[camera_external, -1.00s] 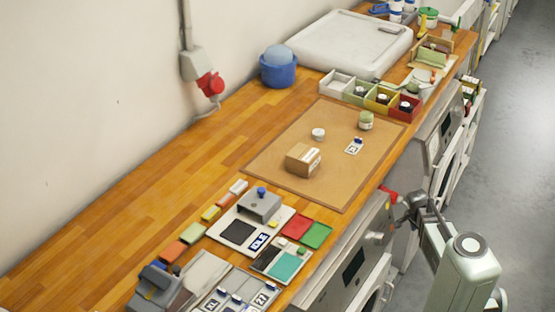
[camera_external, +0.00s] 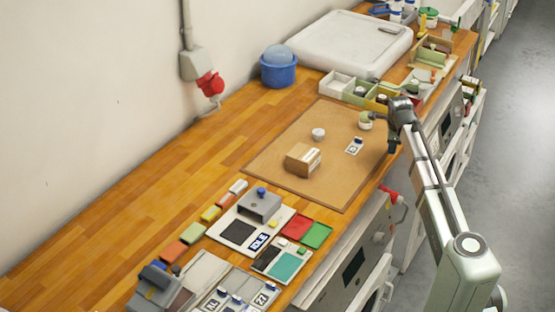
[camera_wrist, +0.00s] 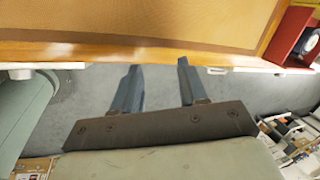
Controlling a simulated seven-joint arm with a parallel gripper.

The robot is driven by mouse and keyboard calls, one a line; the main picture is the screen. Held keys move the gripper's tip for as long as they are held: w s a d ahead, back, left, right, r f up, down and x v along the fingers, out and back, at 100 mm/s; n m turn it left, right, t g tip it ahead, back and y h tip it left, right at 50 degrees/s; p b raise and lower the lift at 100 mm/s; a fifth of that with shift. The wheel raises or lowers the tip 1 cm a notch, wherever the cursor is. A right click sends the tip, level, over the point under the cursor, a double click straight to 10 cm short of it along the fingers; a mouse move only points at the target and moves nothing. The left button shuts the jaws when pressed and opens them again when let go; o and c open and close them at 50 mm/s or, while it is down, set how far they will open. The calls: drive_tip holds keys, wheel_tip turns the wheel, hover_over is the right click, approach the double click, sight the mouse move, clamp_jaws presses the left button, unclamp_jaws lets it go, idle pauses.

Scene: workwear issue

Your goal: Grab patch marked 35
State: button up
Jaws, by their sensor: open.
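In the external view a small white patch with dark marks (camera_external: 354,146) lies on the brown mat (camera_external: 285,135), to the right of a cardboard box; its number is too small to read. Other white patches with dark numbers (camera_external: 241,298) lie at the front of the bench, one looking like 27. My gripper (camera_external: 391,146) is above the right edge of the mat, right of the small patch. In the wrist view my gripper (camera_wrist: 158,82) has its two fingers apart with nothing between them, over the grey floor and facing the bench edge. No patch shows there.
A cardboard box (camera_external: 303,159), a white round item (camera_external: 318,134) and a green-lidded jar (camera_external: 365,121) stand on the mat. Coloured bins (camera_external: 343,84) stand behind it, partly hidden by my arm. A red bin (camera_wrist: 290,35) is at upper right in the wrist view. The wood at left is clear.

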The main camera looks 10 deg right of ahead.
sight(360, 139)
drive_tip(key=w+a+r+m+g+y, duration=0.1)
drive_tip(key=w+a+r+m+y, duration=0.25)
drive_tip(key=w+a+r, duration=0.4)
drive_tip(key=shift+m, duration=0.35)
drive_tip(key=x, duration=0.3)
drive_tip(key=d+x, duration=0.1)
drive_tip(key=x, duration=0.7)
drive_tip(key=shift+w+d+f, duration=0.2)
drive_tip(key=shift+w, duration=0.2)
clamp_jaws()
